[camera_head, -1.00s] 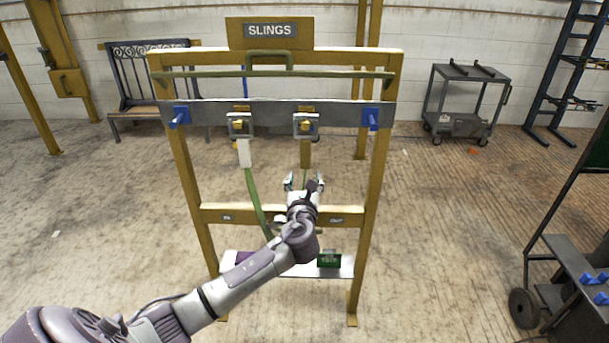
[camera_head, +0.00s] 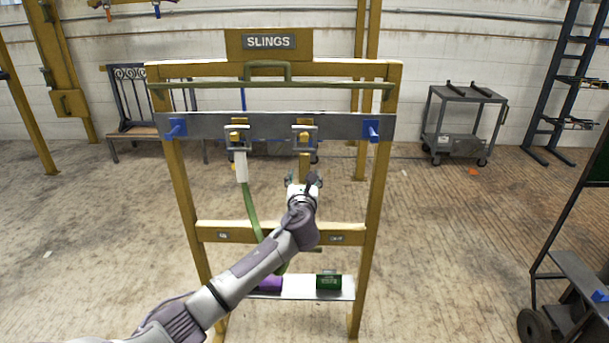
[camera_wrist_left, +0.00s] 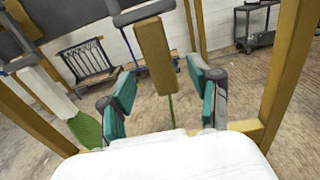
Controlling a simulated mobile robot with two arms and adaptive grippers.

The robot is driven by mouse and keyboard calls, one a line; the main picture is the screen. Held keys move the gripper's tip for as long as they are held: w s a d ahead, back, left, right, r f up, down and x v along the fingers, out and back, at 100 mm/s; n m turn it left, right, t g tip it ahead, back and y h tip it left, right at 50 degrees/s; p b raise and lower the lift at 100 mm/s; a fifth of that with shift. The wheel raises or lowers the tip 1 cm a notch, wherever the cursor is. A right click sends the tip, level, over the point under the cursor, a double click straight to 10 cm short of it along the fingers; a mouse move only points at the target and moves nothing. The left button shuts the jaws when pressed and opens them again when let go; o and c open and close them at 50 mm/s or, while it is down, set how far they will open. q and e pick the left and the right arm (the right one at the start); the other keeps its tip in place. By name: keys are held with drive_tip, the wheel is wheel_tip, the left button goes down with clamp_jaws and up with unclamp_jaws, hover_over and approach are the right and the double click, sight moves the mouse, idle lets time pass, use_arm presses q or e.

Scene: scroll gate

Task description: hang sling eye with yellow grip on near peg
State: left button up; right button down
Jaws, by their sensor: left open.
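The yellow grip (camera_head: 304,168) hangs below the right square grey eye (camera_head: 314,136) on the rack's crossbar. In the left wrist view the yellow grip (camera_wrist_left: 155,55) is upright, ahead of the fingers, with a green sling below it. My left gripper (camera_head: 304,181) is open at the grip's lower end; its teal pads (camera_wrist_left: 161,70) are apart with nothing visibly clamped. Yellow pegs (camera_head: 304,137) show in the eyes' openings; I cannot tell which is the near one. A white grip (camera_head: 241,167) with a green sling hangs from the left eye. My arm hides the right sling's lower part.
The yellow rack (camera_head: 370,220) has a SLINGS sign (camera_head: 270,42). Blue pegs stick out at left (camera_head: 175,129) and right (camera_head: 371,131). A green bar (camera_head: 340,85) crosses above. Purple (camera_head: 270,285) and green (camera_head: 328,281) items sit on the low shelf (camera_head: 300,294).

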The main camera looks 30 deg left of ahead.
sight(304, 164)
use_arm(q)
drive_tip(key=shift+w+a, duration=0.25)
drive_tip(key=shift+w, duration=0.15)
drive_tip(key=shift+b+x, duration=0.3)
drive_tip(key=shift+x, duration=1.4)
drive_tip(key=c, duration=1.1)
clamp_jaws()
drive_tip(key=shift+r, duration=0.2)
drive_tip(key=shift+r+p, duration=0.65)
drive_tip(key=shift+p, duration=0.4)
